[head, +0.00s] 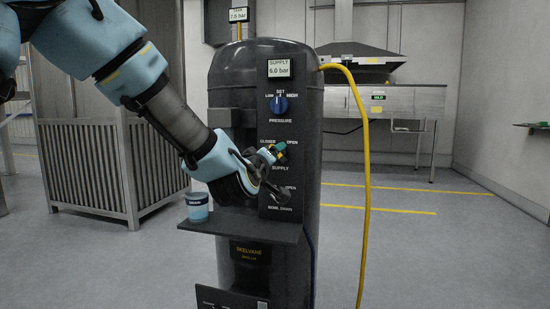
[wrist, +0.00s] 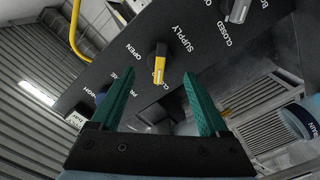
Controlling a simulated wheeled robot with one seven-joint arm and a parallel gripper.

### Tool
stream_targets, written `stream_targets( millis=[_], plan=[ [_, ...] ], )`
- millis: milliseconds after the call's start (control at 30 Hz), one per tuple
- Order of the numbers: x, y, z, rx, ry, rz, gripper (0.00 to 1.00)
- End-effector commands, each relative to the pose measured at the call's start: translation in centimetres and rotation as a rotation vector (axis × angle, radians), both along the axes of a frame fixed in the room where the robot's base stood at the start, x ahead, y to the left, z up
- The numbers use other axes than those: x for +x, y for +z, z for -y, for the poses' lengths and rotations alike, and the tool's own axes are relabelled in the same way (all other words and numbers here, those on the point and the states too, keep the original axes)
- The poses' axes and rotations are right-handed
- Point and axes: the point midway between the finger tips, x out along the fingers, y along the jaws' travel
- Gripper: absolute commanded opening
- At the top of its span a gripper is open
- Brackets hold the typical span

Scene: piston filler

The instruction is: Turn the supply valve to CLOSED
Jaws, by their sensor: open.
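The supply valve (wrist: 159,62) is a dark knob with a yellow handle on the black panel, with OPEN and a partly hidden CLOSED label beside it. I cannot tell for sure which label the handle is at. In the head view my gripper (head: 274,156) covers most of this valve. My gripper (wrist: 159,76) has its two teal fingers spread apart, with nothing held between them. In the wrist view the yellow handle lies between the fingertips in the picture, a little beyond them; contact is not visible.
The blue pressure knob (head: 278,104) is above on the panel. A labelled blue cup (head: 197,207) stands by the shelf (head: 238,225). A yellow hose (head: 366,180) hangs at the right.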

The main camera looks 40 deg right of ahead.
Motion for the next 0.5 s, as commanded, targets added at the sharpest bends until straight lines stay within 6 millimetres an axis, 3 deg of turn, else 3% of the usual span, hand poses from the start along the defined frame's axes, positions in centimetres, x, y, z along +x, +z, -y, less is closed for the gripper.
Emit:
stream_targets(
  millis=[200, 500],
  plan=[
    [-2.2, -0.1, -3.4, 0.0, -0.001, 0.002, 0.78],
    [-3.3, 0.0, -5.1, 0.0, 0.0, 0.0, 0.78]
  ],
)
